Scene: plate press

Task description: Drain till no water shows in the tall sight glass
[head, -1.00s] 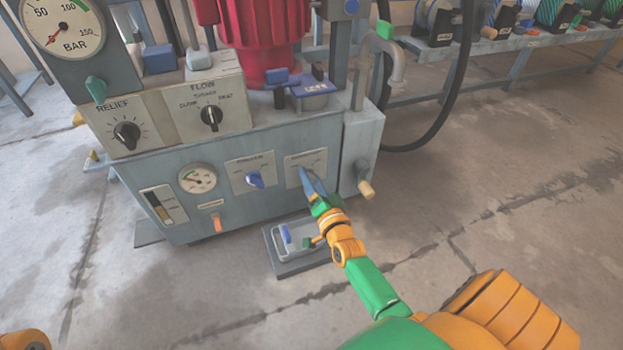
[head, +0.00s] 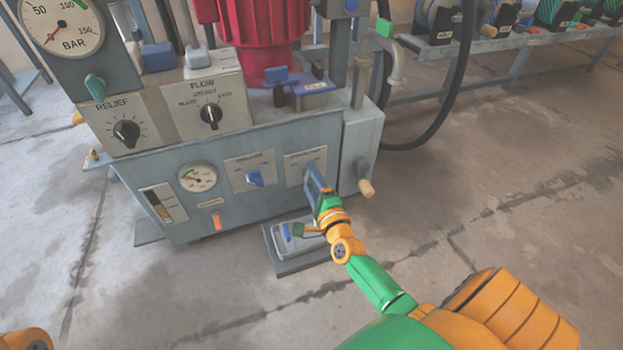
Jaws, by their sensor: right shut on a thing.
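The sight glass (head: 163,205) is set in a pale plate at the left of the grey tank's front (head: 230,212). It shows a dark strip with a yellowish part low down; it is too small to tell water from oil. My right gripper (head: 314,178) is shut on a knob at the right-hand plate (head: 292,165) of the tank front. The fingers hide most of this knob. A tray (head: 283,256) stands on the floor below, partly behind my right wrist. My left gripper is out of view.
A blue knob (head: 255,178) sits on the plate just left of my gripper, with a round gauge (head: 198,177) further left. An orange lever (head: 217,221) hangs below the gauge. A tan-handled valve (head: 366,187) sticks out at the right. The floor at right is open.

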